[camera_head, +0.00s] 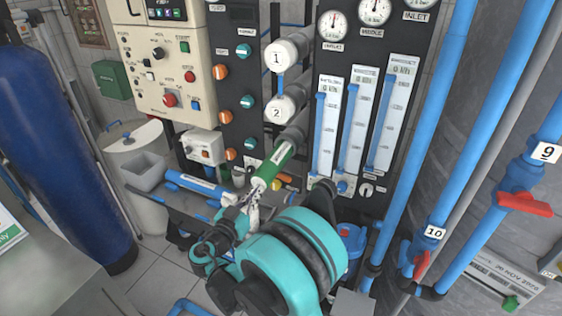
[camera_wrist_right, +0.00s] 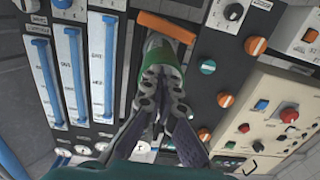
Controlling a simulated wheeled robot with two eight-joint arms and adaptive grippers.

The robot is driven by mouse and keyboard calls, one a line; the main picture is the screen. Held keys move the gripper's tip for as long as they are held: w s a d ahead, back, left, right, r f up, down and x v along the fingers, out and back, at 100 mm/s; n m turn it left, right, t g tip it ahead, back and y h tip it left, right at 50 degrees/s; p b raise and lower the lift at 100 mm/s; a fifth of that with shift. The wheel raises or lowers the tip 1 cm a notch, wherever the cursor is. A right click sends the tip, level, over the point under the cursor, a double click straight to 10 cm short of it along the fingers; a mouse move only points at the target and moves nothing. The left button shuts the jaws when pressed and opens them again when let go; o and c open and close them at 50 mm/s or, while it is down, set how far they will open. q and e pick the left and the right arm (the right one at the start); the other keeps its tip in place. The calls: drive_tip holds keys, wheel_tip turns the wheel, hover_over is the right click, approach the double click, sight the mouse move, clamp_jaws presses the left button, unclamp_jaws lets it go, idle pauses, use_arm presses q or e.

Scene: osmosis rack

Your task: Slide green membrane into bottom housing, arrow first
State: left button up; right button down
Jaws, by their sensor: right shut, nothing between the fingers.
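The green membrane (camera_head: 272,166) is tilted in the head view, its upper end at the mouth of the grey bottom housing (camera_head: 296,132), below the housings capped 1 and 2. Part of it seems to be inside; its inner end is hidden, and I cannot see the arrow. My right gripper (camera_head: 252,198) is shut and empty at the membrane's lower, outer end. In the right wrist view, the closed fingertips (camera_wrist_right: 161,76) overlap the green end (camera_wrist_right: 166,57); I cannot tell whether they touch it. My left gripper is not in view.
Housing caps 1 (camera_head: 279,57) and 2 (camera_head: 279,110) stick out above. Flow meters (camera_head: 355,125) stand to the right and a control box (camera_head: 165,65) to the left. Blue pipes with red valve handles (camera_head: 524,202) run at the right. A blue-and-white cylinder (camera_head: 195,184) lies at the left.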

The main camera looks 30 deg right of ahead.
drive_tip(key=shift+b+x, duration=0.5)
drive_tip(key=shift+x, duration=6.6)
drive_tip(key=shift+b+v, duration=0.35)
drive_tip(key=shift+v, duration=3.7)
drive_tip(key=shift+d, duration=0.1)
drive_tip(key=shift+s+d, duration=0.2)
drive_tip(key=shift+s, duration=0.1)
drive_tip(key=s+f+n+g+y, duration=0.3)
drive_tip(key=s+n+y, duration=0.3)
drive_tip(key=s, duration=0.7)
drive_tip(key=s+a+f+n+y, duration=0.3)
drive_tip(key=s+a+y, duration=0.5)
drive_tip(key=s, duration=0.5)
drive_tip(key=a+n, duration=0.1)
drive_tip(key=a, duration=0.1)
drive_tip(key=shift+s+a+f+g, duration=0.15)
drive_tip(key=shift+a+f+g, duration=0.2)
drive_tip(key=shift+g, duration=0.05)
